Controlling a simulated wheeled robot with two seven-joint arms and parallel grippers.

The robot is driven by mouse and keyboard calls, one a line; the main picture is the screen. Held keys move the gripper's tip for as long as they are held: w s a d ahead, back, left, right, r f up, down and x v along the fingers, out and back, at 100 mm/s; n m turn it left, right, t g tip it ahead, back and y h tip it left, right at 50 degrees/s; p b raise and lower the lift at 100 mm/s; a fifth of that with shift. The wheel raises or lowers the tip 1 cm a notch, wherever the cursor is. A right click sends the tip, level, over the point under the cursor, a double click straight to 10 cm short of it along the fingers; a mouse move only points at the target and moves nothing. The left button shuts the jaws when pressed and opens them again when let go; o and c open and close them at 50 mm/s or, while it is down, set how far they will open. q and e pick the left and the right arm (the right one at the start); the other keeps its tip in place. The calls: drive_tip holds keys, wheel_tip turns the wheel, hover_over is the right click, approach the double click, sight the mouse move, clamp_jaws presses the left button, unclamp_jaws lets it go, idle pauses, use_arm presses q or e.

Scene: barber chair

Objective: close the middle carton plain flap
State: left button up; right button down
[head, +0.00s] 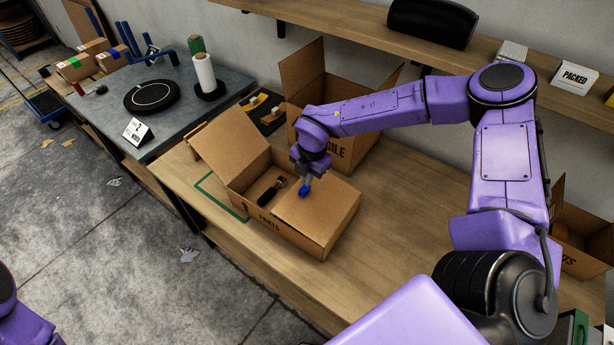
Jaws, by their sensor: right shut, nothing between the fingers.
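The middle carton (290,237), brown with dark lettering on its front, sits on the wooden bench. Its left flap (235,148) stands up and leans outward to the left. Its right flap (318,215) lies flat over the right part of the opening. A dark object (270,188) shows inside through the open left part. My right gripper (305,190) is shut and empty, its blue fingertips at the inner edge of the right flap; whether they touch it I cannot tell. My left gripper is out of view; only part of that arm shows at the lower left.
A larger open carton (335,140) stands behind the middle one. Another open carton (580,235) is at the far right. A tray with small items (262,112) lies behind. A grey table (110,110) holds a black disc and rolls. The wooden bench (400,215) is clear right of the carton.

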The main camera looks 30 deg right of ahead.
sight(318, 200)
drive_tip(key=shift+w+f, duration=0.1)
drive_tip(key=shift+f, duration=0.85)
drive_tip(key=f+b, duration=0.2)
drive_tip(key=shift+w+a+f+b, duration=0.1)
drive_tip(key=shift+w+a+b, duration=0.1)
drive_tip(key=shift+w+b, duration=0.2)
drive_tip(key=shift+s+r, duration=0.1)
drive_tip(key=shift+r, duration=0.1)
